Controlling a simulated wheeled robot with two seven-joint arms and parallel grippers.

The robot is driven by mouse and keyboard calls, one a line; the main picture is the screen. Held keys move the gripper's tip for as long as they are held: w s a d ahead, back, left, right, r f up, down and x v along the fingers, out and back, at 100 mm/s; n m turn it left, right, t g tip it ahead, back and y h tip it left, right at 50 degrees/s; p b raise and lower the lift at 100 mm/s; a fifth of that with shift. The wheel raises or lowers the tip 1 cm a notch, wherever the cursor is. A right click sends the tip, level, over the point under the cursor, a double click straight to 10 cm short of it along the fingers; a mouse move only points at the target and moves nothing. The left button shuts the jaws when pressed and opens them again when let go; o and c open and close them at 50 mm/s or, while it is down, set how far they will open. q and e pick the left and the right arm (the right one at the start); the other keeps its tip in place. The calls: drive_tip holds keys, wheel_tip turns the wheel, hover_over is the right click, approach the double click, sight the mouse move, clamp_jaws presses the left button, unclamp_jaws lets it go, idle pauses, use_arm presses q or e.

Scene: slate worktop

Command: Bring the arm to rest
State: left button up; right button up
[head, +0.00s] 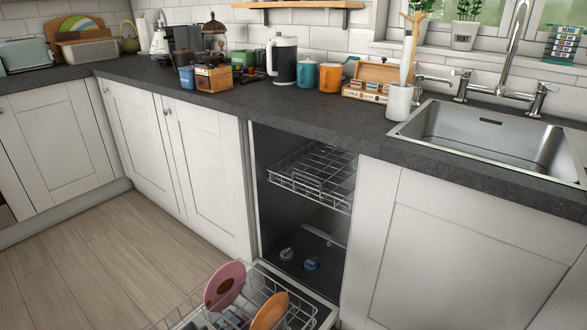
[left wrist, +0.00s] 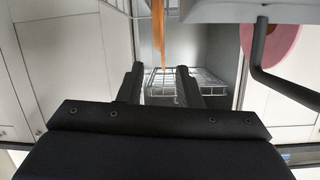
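My left gripper (left wrist: 160,72) shows only in the left wrist view. Its two black fingers are apart, and I see nothing held between them. The edge of an orange plate (left wrist: 158,38) shows beyond the fingertips, and part of a pink plate (left wrist: 285,42) shows at upper right. In the head view neither gripper nor arm shows. There the pink plate (head: 224,284) and the orange plate (head: 269,312) stand tilted in the lower rack (head: 300,312) at the bottom. My right gripper is in neither view.
The dishwasher (head: 258,190) is open, its upper rack (head: 318,172) inside and its lower rack out over the floor. The slate worktop (head: 270,100) holds mugs, a kettle (head: 282,62) and a wooden box (head: 378,76). A sink (head: 490,135) is at right. The floor (head: 110,270) at left is clear.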

use_arm(q)
drive_tip(key=s+d+r+m+g+h, duration=0.1)
drive_tip(key=s+d+r+m+g, duration=0.15)
drive_tip(key=r+m, duration=0.65)
drive_tip(key=s+d+r+m+g+h, duration=0.1)
drive_tip(key=s+r+m+g, duration=0.3)
drive_tip(key=m, duration=0.9)
drive_tip(key=d+r+m+g, duration=0.1)
drive_tip(key=d+r+m, duration=0.1)
drive_tip(key=r+m, duration=0.75)
drive_tip(key=s+a+r+m+y, duration=0.1)
drive_tip(key=s+r+m+y, duration=0.3)
drive_tip(key=m, duration=0.6)
drive_tip(key=s+a+r+m+t, duration=0.15)
drive_tip(key=s+m, duration=0.35)
drive_tip(key=m, duration=0.5)
drive_tip(key=s+a+r+m+y, duration=0.25)
drive_tip(key=s+m, duration=0.25)
drive_tip(key=m, duration=0.5)
wheel_tip(320, 180, up, 28)
drive_tip(key=p, duration=2.8)
drive_tip(key=shift+d, duration=0.35)
drive_tip(key=shift+r, duration=0.1)
